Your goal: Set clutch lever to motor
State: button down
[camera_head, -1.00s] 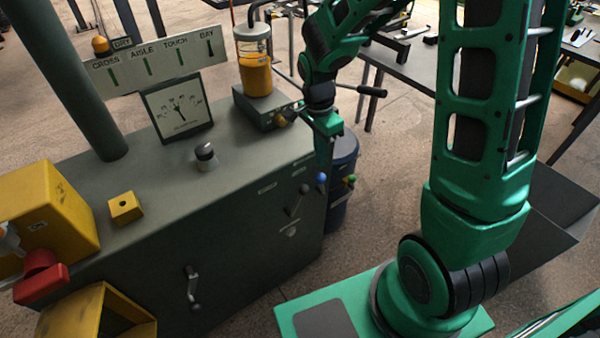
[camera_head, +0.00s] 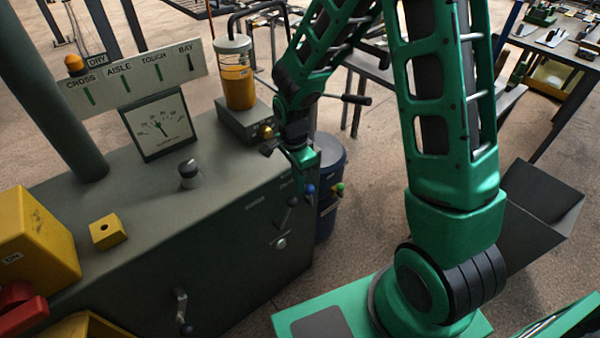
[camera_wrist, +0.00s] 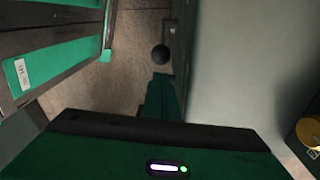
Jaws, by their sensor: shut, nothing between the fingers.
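A dark lever (camera_head: 287,214) is on the front face of the grey-green cabinet, near its right end. It leans up and to the right, with small labels beside it too small to read. I cannot tell for certain that it is the clutch lever. A blue knob (camera_head: 309,189) sits just right of it. My gripper (camera_head: 304,164) is shut and empty, just above the blue knob and the lever's upper end, by the cabinet's right corner. In the wrist view my green finger (camera_wrist: 162,98) points toward a dark round knob (camera_wrist: 161,54) beside the cabinet wall.
A crank handle (camera_head: 181,310) sticks out of the cabinet front (camera_head: 230,270). A dial gauge (camera_head: 158,128), an amber jar (camera_head: 237,85) and a yellow block (camera_head: 107,231) stand on top.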

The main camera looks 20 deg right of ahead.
notch_tip(320, 180, down, 4)
jog(key=shift+s+d+f, duration=0.1)
jog(key=shift+d+f, duration=0.05)
dwell(0.3)
